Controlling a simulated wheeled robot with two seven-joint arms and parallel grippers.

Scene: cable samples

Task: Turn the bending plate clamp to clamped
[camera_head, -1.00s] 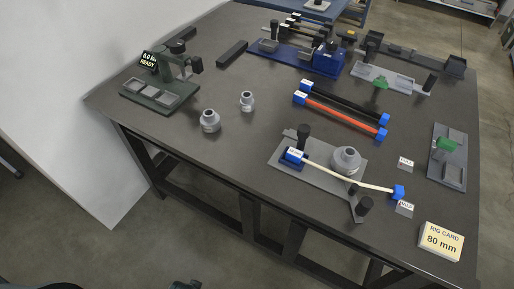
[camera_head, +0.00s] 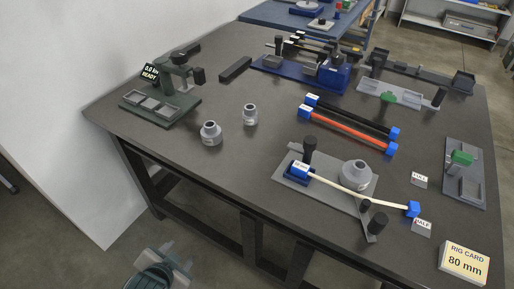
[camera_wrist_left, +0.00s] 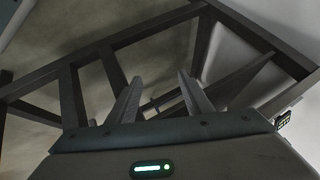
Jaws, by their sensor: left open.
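The grey bending plate (camera_head: 338,199) lies on the dark table, with a grey round former (camera_head: 356,175) on it. A white cable (camera_head: 345,187) runs across the plate, with a blue block (camera_head: 299,170) at its left end and a blue end piece (camera_head: 412,209) at its right. A black upright knob (camera_head: 309,146) stands behind the left block. Another black knob (camera_head: 377,222) sits on a bar at the plate's front; I cannot tell the clamp's state. My left gripper (camera_head: 173,250) is open and empty, off the table's front edge. The wrist view shows its spread fingers (camera_wrist_left: 158,98).
Two grey round pieces (camera_head: 211,133) (camera_head: 250,114) stand left of the plate. A green press-like device (camera_head: 163,98) stands at the back left. Black and red cables (camera_head: 349,134) lie behind the plate. A rig card (camera_head: 464,262) reads 80 mm. The table's front left is clear.

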